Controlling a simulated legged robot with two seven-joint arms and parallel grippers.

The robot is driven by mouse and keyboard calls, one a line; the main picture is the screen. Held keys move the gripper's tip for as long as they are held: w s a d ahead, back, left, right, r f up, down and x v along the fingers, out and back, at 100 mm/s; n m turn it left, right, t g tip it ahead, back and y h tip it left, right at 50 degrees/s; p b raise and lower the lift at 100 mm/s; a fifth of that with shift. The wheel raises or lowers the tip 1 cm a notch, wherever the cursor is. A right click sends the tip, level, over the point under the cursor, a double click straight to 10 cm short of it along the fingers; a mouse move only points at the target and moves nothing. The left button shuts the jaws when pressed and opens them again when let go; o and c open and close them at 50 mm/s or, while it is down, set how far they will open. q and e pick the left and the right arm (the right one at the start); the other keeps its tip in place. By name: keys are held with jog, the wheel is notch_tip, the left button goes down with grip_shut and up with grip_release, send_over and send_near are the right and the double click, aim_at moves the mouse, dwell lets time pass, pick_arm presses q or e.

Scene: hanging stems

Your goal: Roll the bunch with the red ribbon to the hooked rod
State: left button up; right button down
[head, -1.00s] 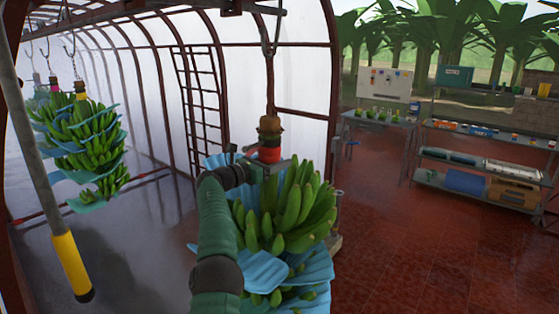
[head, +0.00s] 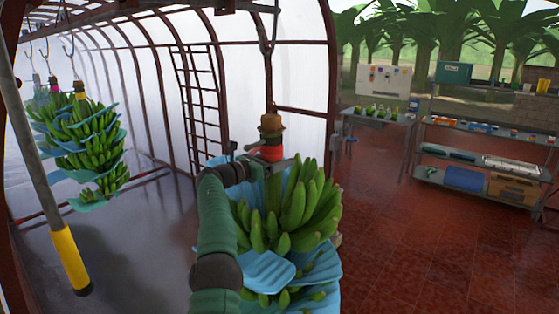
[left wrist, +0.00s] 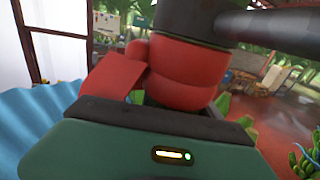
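The bunch with the red ribbon (head: 271,153) hangs in the middle of the head view, with green bananas (head: 300,210) and blue sheets (head: 268,270) between its hands. Its stem top hangs from a hook and chain. My left gripper (head: 270,167) is at the stem just below the ribbon, its fingers closed about it. In the left wrist view the red ribbon (left wrist: 185,70) fills the middle, right against the dark finger edge. A grey rod with a yellow end (head: 70,260) slants down at the left; its top is cut off, so no hook shows. My right gripper is out of view.
Other bunches (head: 85,145) hang at the far left, clear of this one. A ladder (head: 198,100) stands at the wall behind. A table (head: 380,117) and shelves (head: 480,178) stand at the right. The wet floor between the rod and the bunch is open.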

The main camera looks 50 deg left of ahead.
pick_arm(q)
jog(key=shift+s+a, duration=0.2)
jog(key=shift+s, duration=0.05)
jog(key=b, duration=0.6)
send_over(260, 185)
jog(key=shift+a+f, duration=0.1)
jog(key=shift+f, duration=0.35)
jog(key=s+b, duration=0.1)
jog(key=s, duration=0.2)
jog(key=s+b, duration=0.1)
jog(key=s, duration=0.5)
jog(key=shift+s+r+b, duration=0.25)
jog(key=shift+r+b, duration=0.05)
jog(key=shift+b, duration=0.1)
jog(key=shift+s, duration=0.2)
